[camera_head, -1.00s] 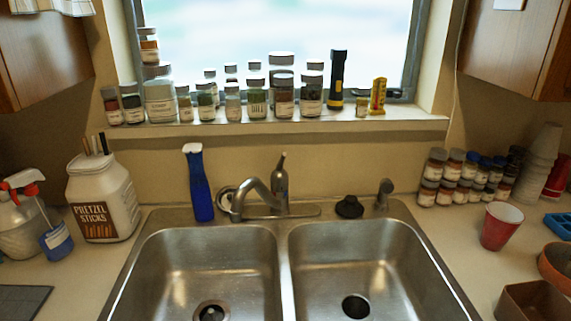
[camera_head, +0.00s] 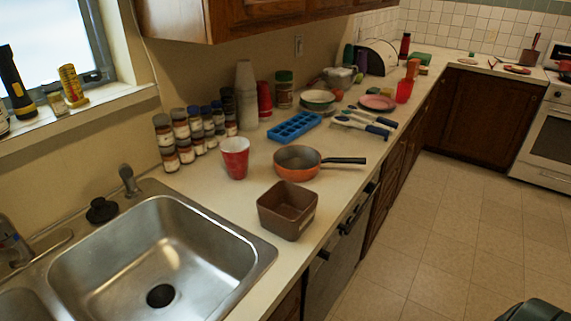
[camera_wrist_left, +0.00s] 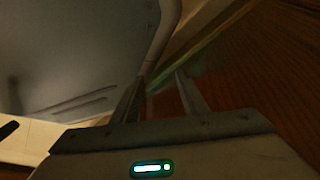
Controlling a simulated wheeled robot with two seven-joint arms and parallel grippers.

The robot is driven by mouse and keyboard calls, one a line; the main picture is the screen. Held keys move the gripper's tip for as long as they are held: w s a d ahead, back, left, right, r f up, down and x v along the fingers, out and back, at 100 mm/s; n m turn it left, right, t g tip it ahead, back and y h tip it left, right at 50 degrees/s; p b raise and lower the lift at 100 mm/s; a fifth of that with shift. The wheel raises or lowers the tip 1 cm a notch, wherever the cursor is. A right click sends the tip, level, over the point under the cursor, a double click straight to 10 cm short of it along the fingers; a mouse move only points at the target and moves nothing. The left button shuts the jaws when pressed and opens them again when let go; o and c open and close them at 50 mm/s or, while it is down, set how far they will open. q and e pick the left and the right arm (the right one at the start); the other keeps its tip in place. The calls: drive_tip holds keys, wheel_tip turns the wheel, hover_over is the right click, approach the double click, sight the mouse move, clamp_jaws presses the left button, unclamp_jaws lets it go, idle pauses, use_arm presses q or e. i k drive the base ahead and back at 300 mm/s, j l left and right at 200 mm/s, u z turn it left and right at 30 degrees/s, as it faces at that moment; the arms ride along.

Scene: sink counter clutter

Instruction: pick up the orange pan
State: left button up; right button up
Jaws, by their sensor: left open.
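The orange pan (camera_head: 297,164) sits upright on the counter in the head view, right of the sink. Its dark handle (camera_head: 344,160) points right, toward the counter's front edge. My left gripper (camera_wrist_left: 152,88) shows only in the left wrist view, with its two fingers apart and nothing visible between them. The pan is not visible in the left wrist view, so I cannot tell their distance apart. My right gripper is not in view.
A brown square container (camera_head: 288,210) stands in front of the pan. A red cup (camera_head: 235,158) is to its left. A blue ice tray (camera_head: 294,127) lies behind it, and utensils (camera_head: 362,122) lie farther along. The metal sink (camera_head: 160,255) is at lower left. Open floor (camera_head: 450,230) lies right.

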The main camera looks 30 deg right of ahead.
sight(295, 163)
drive_tip(key=l+u, duration=0.1)
drive_tip(key=l, duration=2.1)
drive_tip(key=l+u, duration=0.15)
drive_tip(key=l, duration=0.95)
drive_tip(key=k+l, duration=0.15)
drive_tip(key=l, duration=0.95)
drive_tip(key=u, duration=0.05)
